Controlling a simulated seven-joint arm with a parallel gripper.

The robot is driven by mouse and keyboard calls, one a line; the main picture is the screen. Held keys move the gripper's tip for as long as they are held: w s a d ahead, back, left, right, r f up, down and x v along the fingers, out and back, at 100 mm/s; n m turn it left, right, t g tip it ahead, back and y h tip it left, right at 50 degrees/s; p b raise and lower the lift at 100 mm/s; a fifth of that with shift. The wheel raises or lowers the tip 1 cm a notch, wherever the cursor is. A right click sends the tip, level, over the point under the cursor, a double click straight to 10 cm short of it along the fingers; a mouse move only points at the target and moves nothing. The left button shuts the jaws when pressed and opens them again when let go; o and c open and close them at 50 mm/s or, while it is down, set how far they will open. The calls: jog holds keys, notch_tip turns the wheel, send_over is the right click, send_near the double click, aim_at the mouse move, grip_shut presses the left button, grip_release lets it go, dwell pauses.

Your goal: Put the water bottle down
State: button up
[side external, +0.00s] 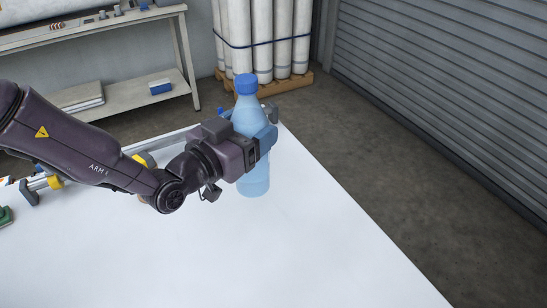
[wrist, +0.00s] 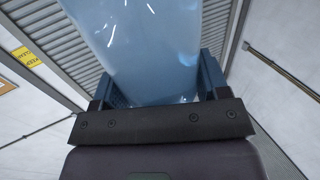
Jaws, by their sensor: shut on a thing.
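A light blue, see-through water bottle (side external: 254,181) with a darker blue cap stands upright over the white table (side external: 330,240), near its far edge, in the side external view. My gripper (side external: 266,138) is shut around the bottle's middle, with a blue finger showing on its right side. In the wrist view the bottle (wrist: 150,50) fills the upper middle, between the two blue fingers of my gripper (wrist: 158,92). Whether the bottle's base touches the table or is slightly above it, I cannot tell.
A metal rail with yellow parts (side external: 55,182) lies along the table's far left edge. A small green object (side external: 6,215) is at the left edge. Shelving (side external: 150,95) and wrapped white rolls (side external: 262,40) stand behind. The table's middle and right are clear.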

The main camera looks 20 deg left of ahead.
aim_at(243, 181)
jog(key=w+d+f, duration=0.2)
jog(key=w+f, duration=0.2)
jog(key=f, duration=0.5)
jog(key=shift+w+d, duration=0.4)
jog(key=shift+f, duration=0.1)
jog(key=shift+f, duration=0.1)
jog(key=o, duration=1.2)
jog(key=v, duration=1.2)
